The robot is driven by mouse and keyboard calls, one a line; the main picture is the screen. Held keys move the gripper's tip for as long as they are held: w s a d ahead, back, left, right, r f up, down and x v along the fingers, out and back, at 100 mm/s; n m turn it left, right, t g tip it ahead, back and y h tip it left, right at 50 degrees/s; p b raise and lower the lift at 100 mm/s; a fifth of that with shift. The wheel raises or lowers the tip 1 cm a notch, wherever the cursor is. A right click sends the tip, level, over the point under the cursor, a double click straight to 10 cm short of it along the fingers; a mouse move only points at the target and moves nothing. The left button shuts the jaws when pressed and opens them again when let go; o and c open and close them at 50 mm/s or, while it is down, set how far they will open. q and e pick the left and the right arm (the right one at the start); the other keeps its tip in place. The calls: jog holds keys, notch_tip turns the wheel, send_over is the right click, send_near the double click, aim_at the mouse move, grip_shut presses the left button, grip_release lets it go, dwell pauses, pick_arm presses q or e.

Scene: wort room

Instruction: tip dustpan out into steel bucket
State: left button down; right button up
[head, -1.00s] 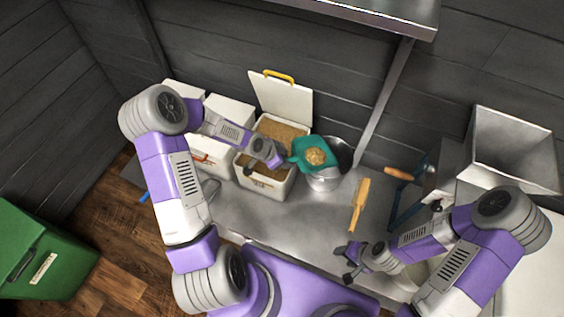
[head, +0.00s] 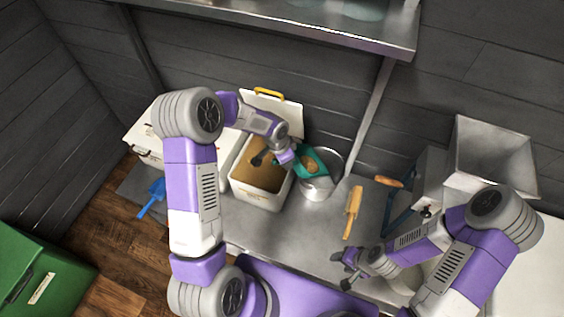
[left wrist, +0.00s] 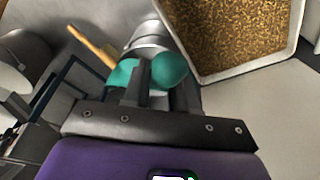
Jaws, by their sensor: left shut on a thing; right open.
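The teal dustpan (head: 322,157) is above the steel bucket (head: 319,188) and covers part of its mouth. A tan patch of grain shows on the pan, which looks tilted. My left gripper (head: 290,158) is shut on the dustpan's handle, left of the bucket. In the left wrist view the teal handle (left wrist: 168,70) is between my fingers, with the bucket (left wrist: 152,38) beyond. The bucket's inside is mostly hidden. My right gripper (head: 349,264) is open and empty over the front of the steel bench.
An open white bin (head: 259,198) of grain stands just left of the bucket. A wooden-handled brush (head: 353,212) lies to its right. A mill with a steel hopper (head: 492,160) stands further right. A blue scoop (head: 153,198) is at the left. A shelf (head: 300,27) overhangs behind.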

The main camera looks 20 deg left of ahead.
aim_at(298, 160)
pick_arm(q)
jog(key=shift+w+d+r+g+y+p, duration=0.4)
jog(key=shift+w+d+r+p, duration=0.1)
jog(key=shift+r+p, duration=0.2)
jog(key=shift+w+d+r+g+y+p, duration=0.4)
jog(key=shift+w+r+p, duration=0.1)
jog(key=shift+r+p, duration=0.2)
jog(key=shift+w+d+r+g+y+p, duration=0.35)
jog(key=shift+w+r+p, duration=0.2)
jog(key=shift+p, duration=0.25)
jog(key=shift+w+d+r+g+y+p, duration=0.6)
jog(key=shift+w+d+g+p, duration=0.2)
jog(key=shift+w+d, duration=0.15)
jog(key=r+t+h+b, duration=0.1)
jog(key=t+h+b, duration=0.1)
jog(key=b, duration=0.1)
jog(key=s+a+r+t+h+b, duration=0.1)
jog(key=t+h+b, duration=0.1)
jog(key=t+b, duration=0.1)
jog(key=r+t+h+b, duration=0.1)
jog(key=t+h+b, duration=0.1)
jog(key=h+b, duration=0.1)
jog(key=shift+s+a+t+b, duration=0.2)
jog(key=shift+t+b, duration=0.15)
jog(key=shift+b, duration=0.55)
jog(key=shift+d, duration=0.1)
